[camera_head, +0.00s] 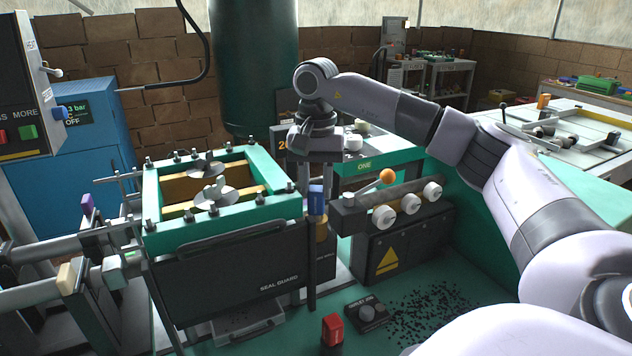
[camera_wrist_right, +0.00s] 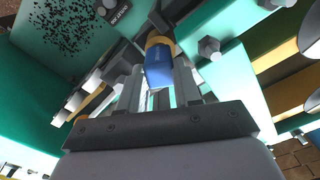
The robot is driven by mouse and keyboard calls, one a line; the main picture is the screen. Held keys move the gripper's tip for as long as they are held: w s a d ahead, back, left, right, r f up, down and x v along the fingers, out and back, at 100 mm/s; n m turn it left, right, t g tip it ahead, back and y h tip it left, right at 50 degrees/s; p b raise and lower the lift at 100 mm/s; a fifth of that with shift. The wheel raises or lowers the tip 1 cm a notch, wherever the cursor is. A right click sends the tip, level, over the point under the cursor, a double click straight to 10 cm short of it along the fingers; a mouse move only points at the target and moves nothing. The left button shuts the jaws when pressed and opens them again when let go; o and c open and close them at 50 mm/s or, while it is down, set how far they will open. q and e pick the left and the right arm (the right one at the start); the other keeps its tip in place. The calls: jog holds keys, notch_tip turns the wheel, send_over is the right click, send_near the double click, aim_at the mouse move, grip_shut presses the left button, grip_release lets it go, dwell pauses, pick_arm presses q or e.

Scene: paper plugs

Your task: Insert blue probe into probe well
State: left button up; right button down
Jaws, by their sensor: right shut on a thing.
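The blue probe (camera_head: 316,199) is held upright by my right gripper (camera_head: 317,188), at the right front corner of the green-framed seal guard box. The gripper points down and its fingers are shut on the probe. In the right wrist view the blue probe (camera_wrist_right: 158,66) lies between the fingertips (camera_wrist_right: 158,82). A brass-coloured cylinder (camera_head: 322,229), possibly the probe well, stands just below the probe. In the wrist view a yellow ring (camera_wrist_right: 158,41) shows at the probe's far end. I cannot tell whether the probe's lower end is inside it. My left gripper is not in view.
The seal guard box (camera_head: 230,271) has upright bolts along its green rim, close to the gripper. A grey block with white knobs and an orange ball lever (camera_head: 387,176) stands to the right. A red switch (camera_head: 332,330) and black granules (camera_head: 430,308) are in front.

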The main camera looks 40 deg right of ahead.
jog(key=shift+f, duration=0.4)
jog(key=c, duration=0.7)
grip_release()
jog(key=shift+a+r, duration=0.1)
jog(key=shift+r, duration=0.05)
jog(key=shift+w+r+p, duration=0.15)
jog(key=shift+r+p, duration=1.2)
jog(key=shift+r, duration=1.25)
